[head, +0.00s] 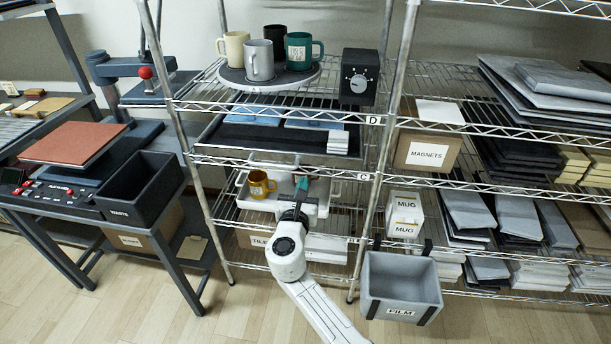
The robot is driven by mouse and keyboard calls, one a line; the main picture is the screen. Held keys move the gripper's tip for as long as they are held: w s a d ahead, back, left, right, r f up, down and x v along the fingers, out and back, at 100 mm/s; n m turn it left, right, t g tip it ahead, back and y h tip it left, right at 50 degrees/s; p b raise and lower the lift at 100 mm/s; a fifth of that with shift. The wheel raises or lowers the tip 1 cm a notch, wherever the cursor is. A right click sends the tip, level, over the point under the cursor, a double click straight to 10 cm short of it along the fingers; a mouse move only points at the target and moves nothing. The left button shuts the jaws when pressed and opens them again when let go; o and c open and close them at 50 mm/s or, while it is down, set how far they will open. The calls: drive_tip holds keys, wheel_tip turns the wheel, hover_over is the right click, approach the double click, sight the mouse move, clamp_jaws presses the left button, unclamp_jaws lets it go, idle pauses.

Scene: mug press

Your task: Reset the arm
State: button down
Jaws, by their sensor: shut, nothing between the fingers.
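My white arm reaches up from the bottom of the head view to the shelf unit. My wrist and gripper hide part of the machine. The fingertips are small in this view, and I cannot tell whether they touch the machine.
A round tray (236,76) with several mugs and a dark dial box (358,77) stand on the top shelf. A grey FILM bin (402,280) hangs at the front, right of my arm. A heat press (75,145) and a black WASTE bin (140,188) are at the left.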

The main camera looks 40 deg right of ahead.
drive_tip(key=v, duration=0.5)
drive_tip(key=shift+s, duration=0.1)
drive_tip(key=s+d+f+m+g+y+p, duration=0.1)
drive_tip(key=s+f+m+g+y, duration=0.2)
drive_tip(key=s+m, duration=0.55)
drive_tip(key=s+d+f+m+g+y+p, duration=0.1)
drive_tip(key=s+f+m+g+y, duration=0.1)
drive_tip(key=s+f+m+g, duration=0.45)
drive_tip(key=s+a+m+y, duration=0.9)
drive_tip(key=s+a, duration=0.4)
drive_tip(key=s, duration=0.3)
drive_tip(key=shift+f+m+p, duration=0.4)
drive_tip(key=shift+f+m, duration=0.1)
drive_tip(key=shift+m, duration=0.2)
drive_tip(key=shift+s, duration=0.1)
